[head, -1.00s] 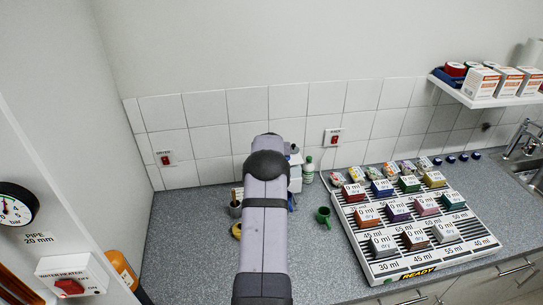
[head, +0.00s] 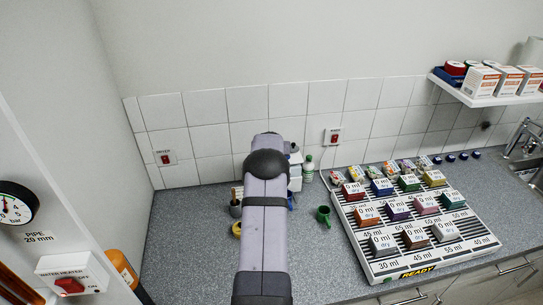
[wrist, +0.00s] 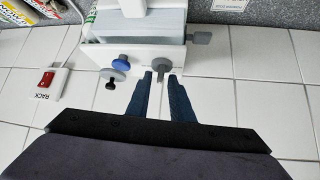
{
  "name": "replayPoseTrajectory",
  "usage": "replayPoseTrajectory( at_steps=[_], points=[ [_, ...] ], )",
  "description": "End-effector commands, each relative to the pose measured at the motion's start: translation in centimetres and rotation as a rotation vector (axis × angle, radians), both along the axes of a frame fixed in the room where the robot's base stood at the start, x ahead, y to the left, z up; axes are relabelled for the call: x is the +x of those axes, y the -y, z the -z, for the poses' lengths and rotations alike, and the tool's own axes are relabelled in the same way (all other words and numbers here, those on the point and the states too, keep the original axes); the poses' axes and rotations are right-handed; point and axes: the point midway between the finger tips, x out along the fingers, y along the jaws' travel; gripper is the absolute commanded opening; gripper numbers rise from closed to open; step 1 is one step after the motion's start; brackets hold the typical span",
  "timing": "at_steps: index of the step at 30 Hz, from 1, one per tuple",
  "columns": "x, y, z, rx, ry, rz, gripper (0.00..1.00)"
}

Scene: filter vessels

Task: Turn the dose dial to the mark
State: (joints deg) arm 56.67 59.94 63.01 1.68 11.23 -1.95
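A white device (wrist: 160,59) shows at the top of the wrist view, with several small knobs along its near side. One is a blue round dial (wrist: 121,65), one a dark knob (wrist: 111,85), one a grey knob (wrist: 163,66) and one a grey knob on the right side (wrist: 201,38). I cannot tell which is the dose dial, and I see no mark. My gripper (wrist: 160,77) is open, its two blue fingertips apart, just at the grey knob. In the head view my arm hides the gripper and most of the white device (head: 295,175).
A green-capped bottle (head: 308,168), a green mug (head: 324,215) and a grey cup (head: 235,208) stand near my arm. A white rack (head: 440,262) of labelled blocks fills the counter's right side. The tiled wall (head: 206,143) is close behind. The front left counter (head: 190,260) is clear.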

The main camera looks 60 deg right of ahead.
Motion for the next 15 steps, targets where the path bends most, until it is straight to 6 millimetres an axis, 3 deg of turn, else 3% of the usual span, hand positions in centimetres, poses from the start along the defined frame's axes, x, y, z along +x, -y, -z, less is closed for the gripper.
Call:
replayPoseTrajectory(
  at_steps=[15],
  points=[
    [0.0, 0.0, -2.7, -0.002, 0.001, 0.000, 0.20]
  ],
)
